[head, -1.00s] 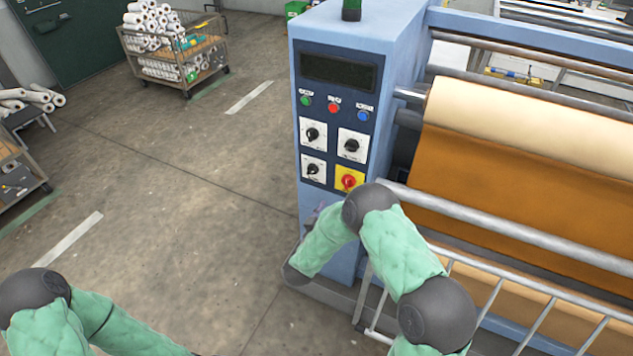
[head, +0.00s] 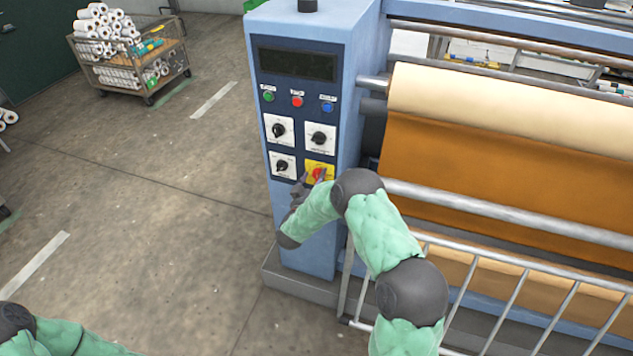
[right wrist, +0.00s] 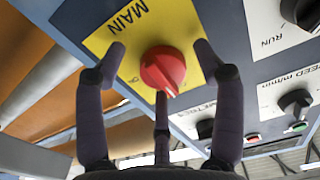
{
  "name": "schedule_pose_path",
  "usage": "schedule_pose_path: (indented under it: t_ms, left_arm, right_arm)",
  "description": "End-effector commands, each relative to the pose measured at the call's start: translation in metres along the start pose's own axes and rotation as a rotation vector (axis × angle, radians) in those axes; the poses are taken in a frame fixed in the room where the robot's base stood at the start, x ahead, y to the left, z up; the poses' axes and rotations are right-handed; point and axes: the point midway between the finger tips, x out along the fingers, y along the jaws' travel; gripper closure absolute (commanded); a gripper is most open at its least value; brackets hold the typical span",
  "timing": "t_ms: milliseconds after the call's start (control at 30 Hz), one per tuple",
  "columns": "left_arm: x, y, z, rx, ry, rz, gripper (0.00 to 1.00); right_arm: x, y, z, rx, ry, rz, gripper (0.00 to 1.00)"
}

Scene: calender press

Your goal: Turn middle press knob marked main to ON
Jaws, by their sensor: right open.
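The red main knob (right wrist: 163,70) sits on a yellow plate (right wrist: 118,38) marked MAIN, shown rotated in the right wrist view. Its pointed end faces the bottom of that picture; the position words are partly hidden and too small to read surely. In the head view the red knob (head: 319,174) is at the panel's lower right, partly covered by my gripper. My right gripper (right wrist: 160,54) is open, its fingers spread around the knob with visible gaps and not closed on it. It also shows in the head view (head: 308,184). My left gripper is out of view.
Black selector knobs on white plates (head: 319,138) sit above and left of the main knob. Green, red and blue buttons (head: 297,101) are higher up. A metal guard rail (head: 470,255) stands right of my right arm.

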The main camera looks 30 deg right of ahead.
Motion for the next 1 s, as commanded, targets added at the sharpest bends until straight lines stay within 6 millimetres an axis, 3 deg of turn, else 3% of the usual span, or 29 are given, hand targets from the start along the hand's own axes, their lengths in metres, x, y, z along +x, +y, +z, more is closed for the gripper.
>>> schedule_pose_path:
  t_ms: [233, 400, 433, 767, 1000]
  left_arm:
    - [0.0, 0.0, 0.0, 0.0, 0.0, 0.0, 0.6]
    - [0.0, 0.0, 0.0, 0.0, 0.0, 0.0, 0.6]
    - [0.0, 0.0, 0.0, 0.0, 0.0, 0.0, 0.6]
    - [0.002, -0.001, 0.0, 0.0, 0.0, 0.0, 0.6]
    - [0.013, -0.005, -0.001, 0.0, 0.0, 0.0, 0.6]
  right_arm:
    - [0.0, 0.0, 0.0, 0.0, -0.001, 0.0, 0.34]
    - [0.0, 0.0, 0.001, 0.0, -0.002, 0.0, 0.82]
    - [0.0, 0.0, 0.001, 0.0, -0.002, -0.001, 0.85]
    - [-0.001, 0.0, 0.004, 0.015, -0.008, -0.003, 0.85]
    - [-0.002, -0.001, 0.008, 0.115, -0.012, -0.003, 0.85]
